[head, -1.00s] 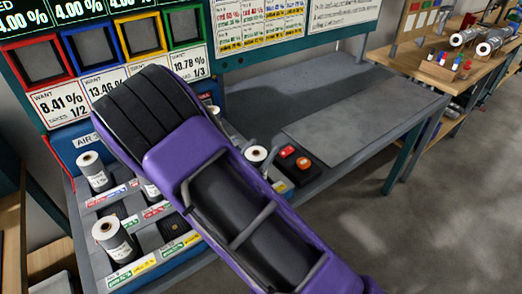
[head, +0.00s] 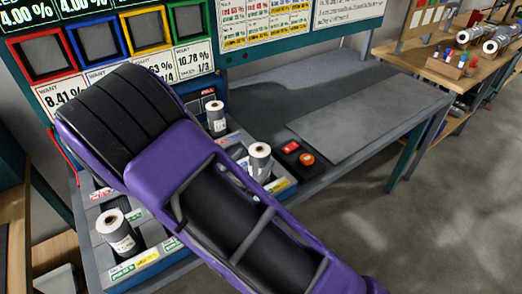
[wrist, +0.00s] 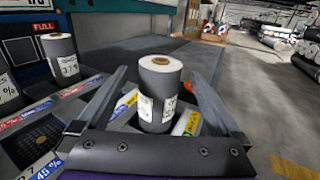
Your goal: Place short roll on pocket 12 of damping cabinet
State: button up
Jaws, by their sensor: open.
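The damping cabinet (head: 160,258) is a blue-edged tray of labelled pockets. Other rolls stand in it at the back (head: 216,118) and front left (head: 119,232). I cannot make out pocket 12.
A box with red and orange buttons (head: 298,152) sits right of the cabinet. The grey bench (head: 365,115) beyond it is clear. Boards with coloured frames (head: 140,33) rise behind. A wooden table (head: 450,75) with rolls stands at the far right.

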jog(key=shift+v, duration=2.35)
jog(key=shift+d+r, duration=0.1)
jog(key=shift+r, duration=0.05)
